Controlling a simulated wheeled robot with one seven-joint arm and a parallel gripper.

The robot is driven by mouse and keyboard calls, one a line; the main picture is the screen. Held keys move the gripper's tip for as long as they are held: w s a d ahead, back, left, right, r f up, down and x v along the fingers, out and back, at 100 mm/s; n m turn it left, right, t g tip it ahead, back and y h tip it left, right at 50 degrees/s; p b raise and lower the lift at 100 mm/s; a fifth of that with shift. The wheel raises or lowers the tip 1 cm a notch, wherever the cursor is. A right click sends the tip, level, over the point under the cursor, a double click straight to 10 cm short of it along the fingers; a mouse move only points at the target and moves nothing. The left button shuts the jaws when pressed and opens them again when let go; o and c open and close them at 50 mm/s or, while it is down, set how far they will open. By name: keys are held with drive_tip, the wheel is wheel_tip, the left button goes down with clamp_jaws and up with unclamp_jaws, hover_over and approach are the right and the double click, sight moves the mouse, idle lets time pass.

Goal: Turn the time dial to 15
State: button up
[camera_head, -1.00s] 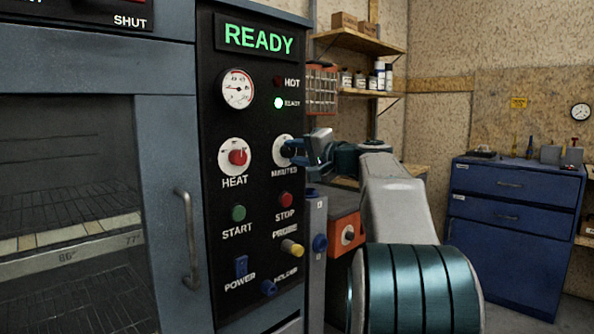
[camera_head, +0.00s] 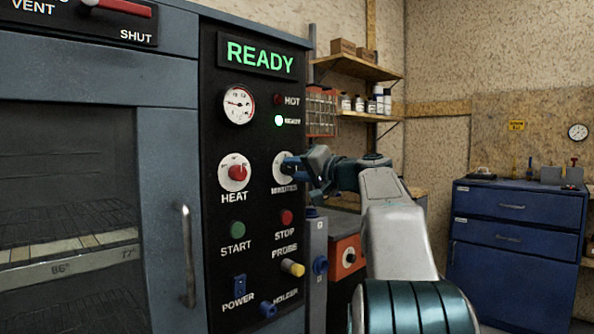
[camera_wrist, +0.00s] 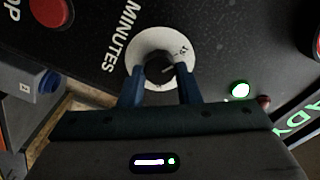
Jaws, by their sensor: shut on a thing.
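The time dial has a white face (camera_head: 279,163) marked MINUTES, on the black control panel to the right of the red HEAT knob (camera_head: 237,172). In the wrist view its dark knob (camera_wrist: 160,69) sits between my two blue fingers, in the middle of the white face. My gripper (camera_head: 292,166) is shut on the knob; it also shows in the wrist view (camera_wrist: 160,80). A pale pointer line and the number 15 show at the right of the knob in the wrist view. My gripper hides part of the dial in the head view.
The oven door handle (camera_head: 188,255) stands out at left.

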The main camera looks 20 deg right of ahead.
drive_tip(key=o, duration=1)
drive_tip(key=shift+s, duration=0.1)
drive_tip(key=p+v, duration=0.1)
drive_tip(key=v, duration=1.2)
drive_tip(key=shift+s+d, duration=0.15)
drive_tip(key=shift+s, duration=0.2)
